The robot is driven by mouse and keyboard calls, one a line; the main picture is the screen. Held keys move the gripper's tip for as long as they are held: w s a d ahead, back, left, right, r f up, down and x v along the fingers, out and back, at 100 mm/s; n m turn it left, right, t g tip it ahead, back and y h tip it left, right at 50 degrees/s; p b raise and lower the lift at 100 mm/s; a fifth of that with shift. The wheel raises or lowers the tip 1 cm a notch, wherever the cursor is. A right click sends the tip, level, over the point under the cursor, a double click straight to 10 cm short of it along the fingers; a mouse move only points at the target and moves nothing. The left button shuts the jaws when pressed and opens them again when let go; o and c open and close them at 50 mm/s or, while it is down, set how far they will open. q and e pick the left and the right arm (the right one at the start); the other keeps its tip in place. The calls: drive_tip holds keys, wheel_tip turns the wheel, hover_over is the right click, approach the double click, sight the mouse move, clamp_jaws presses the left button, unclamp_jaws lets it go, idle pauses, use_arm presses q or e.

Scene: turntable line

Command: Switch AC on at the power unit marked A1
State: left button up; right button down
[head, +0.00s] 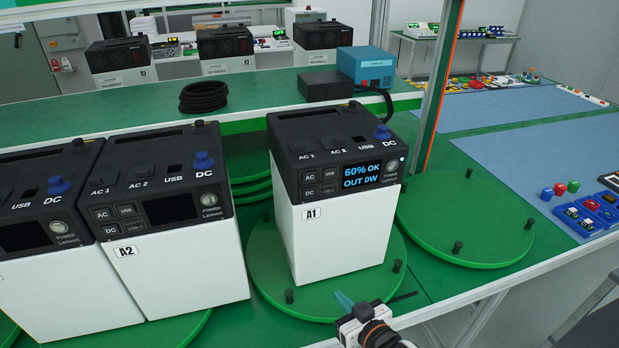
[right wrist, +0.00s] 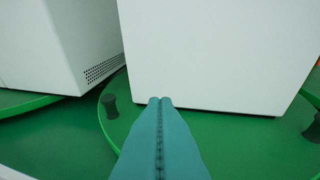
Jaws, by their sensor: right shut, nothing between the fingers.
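The power unit marked A1 (head: 335,225) is a white box with a black top, standing upright on a round green turntable (head: 390,295). Its screen (head: 361,175) is lit and reads "60% OK OUT 0W". The AC button (head: 310,176) is on the front panel, left of the screen, above the DC button (head: 308,190). My right gripper (head: 345,302) is shut and empty, low in front of A1's base. In the right wrist view its teal fingers (right wrist: 160,102) point at A1's lower white front (right wrist: 215,50). Whether they touch it is unclear. My left gripper is not in view.
Unit A2 (head: 175,275) stands left of A1 with a dark screen; another unit is at the far left. An empty turntable (head: 465,230) with black pegs is to the right. A green shelf behind holds a black coil (head: 203,96) and a blue box (head: 366,66). A post (head: 436,100) rises behind right.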

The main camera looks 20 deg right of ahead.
drive_tip(key=s+a+r+n+t+y, duration=0.1)
drive_tip(key=r+y, duration=0.4)
drive_tip(key=r, duration=0.8)
drive_tip(key=s+a+r+n+t+y, duration=0.1)
drive_tip(key=r+t+y, duration=0.4)
drive_tip(key=r, duration=0.8)
drive_tip(key=shift+a+r+n+t, duration=0.15)
drive_tip(key=shift+a+n+t, duration=0.4)
drive_tip(key=shift+n, duration=0.65)
drive_tip(key=shift+w+a, duration=0.1)
drive_tip(key=shift+w, duration=0.05)
drive_tip(key=b, duration=0.2)
approach(303, 169)
wheel_tip(303, 169, up, 3)
drive_tip(key=a, duration=0.2)
drive_tip(key=shift+w+b, duration=0.3)
drive_tip(key=shift+w, duration=0.95)
drive_tip(key=shift+w, duration=0.4)
